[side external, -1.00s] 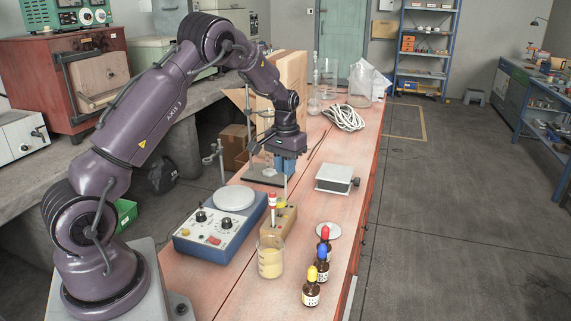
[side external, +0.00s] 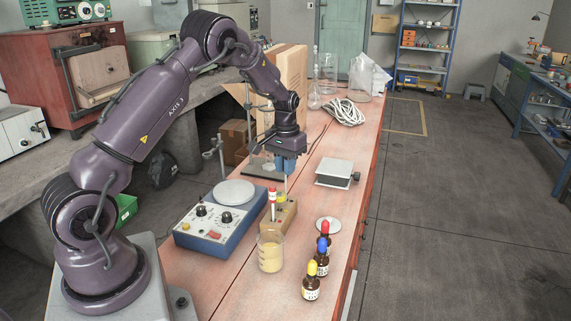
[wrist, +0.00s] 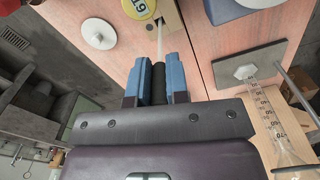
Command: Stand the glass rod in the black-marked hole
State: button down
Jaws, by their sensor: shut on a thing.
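My gripper (side external: 286,171) is shut on the glass rod (side external: 286,184), which hangs about upright below the fingers. In the wrist view my gripper (wrist: 157,75) has its blue fingers on either side of a black sleeve-like part, and the pale rod (wrist: 160,42) runs on from it towards the wooden block (wrist: 171,18). In the side view the block (side external: 282,219) sits on the bench beside the blue hotplate, below my gripper. I cannot tell whether the rod's lower end touches the block or is in a hole. The black-marked hole cannot be made out.
A beaker (side external: 270,252), dropper bottles (side external: 311,283) and the hotplate (side external: 212,228) are close by.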

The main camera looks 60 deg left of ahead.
jog(key=shift+f, duration=1.35)
jog(key=c, duration=0.6)
grip_release()
jog(key=shift+c, duration=0.2)
jog(key=shift+r, duration=0.15)
jog(key=shift+r, duration=3.4)
